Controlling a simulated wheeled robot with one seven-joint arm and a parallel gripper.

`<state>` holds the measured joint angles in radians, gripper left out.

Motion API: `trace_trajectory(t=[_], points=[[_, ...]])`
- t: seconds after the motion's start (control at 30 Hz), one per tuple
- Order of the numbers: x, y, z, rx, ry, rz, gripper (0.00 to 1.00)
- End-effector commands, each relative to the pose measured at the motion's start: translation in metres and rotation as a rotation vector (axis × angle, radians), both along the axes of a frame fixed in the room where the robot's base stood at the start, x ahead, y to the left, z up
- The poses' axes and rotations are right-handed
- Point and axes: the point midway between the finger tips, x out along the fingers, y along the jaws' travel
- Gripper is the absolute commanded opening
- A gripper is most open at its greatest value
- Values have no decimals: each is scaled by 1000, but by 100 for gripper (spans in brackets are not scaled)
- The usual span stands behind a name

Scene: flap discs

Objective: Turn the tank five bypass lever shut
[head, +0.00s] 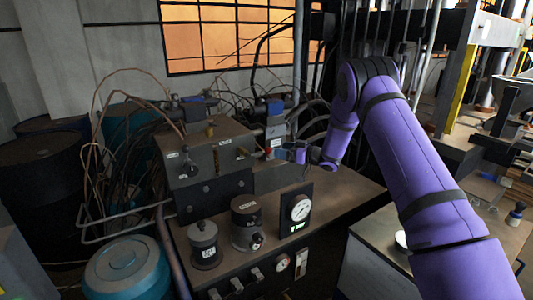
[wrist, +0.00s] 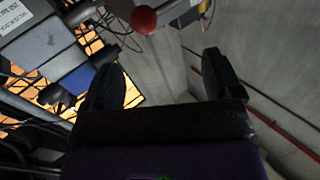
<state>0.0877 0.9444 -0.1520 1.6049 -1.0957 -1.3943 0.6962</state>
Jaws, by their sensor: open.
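A red ball knob (wrist: 144,19) shows at the top of the wrist view, beyond my fingertips and left of the middle of the gap. It seems to sit on the end of a lever, but the link to the lever is hard to make out. In the head view a small red spot (head: 276,142) beside the grey valve block (head: 205,152) looks like the same knob. My gripper (wrist: 165,72) is open and empty, its two dark fingers apart. In the head view it is small and partly hidden at the block's right side. I cannot read a tank five label.
A grey box with a label (wrist: 40,38) is close on the left in the wrist view. Copper tubes and cables crowd behind the block.

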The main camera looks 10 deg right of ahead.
Motion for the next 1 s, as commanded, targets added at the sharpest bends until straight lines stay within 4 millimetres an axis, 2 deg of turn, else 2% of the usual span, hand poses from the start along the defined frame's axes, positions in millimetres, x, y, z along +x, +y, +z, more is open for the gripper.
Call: trace_trajectory(t=[0.03,0.13,0.3,0.53,0.97,1.0], points=[[0,1,-12,0,3,0,85],[1,3,-28,0,1,1,85],[22,29,-24,-1,-2,2,85],[41,52,-24,-1,-1,0,85],[47,59,-24,-1,-1,-2,85],[47,59,-24,-1,-1,-2,80]])
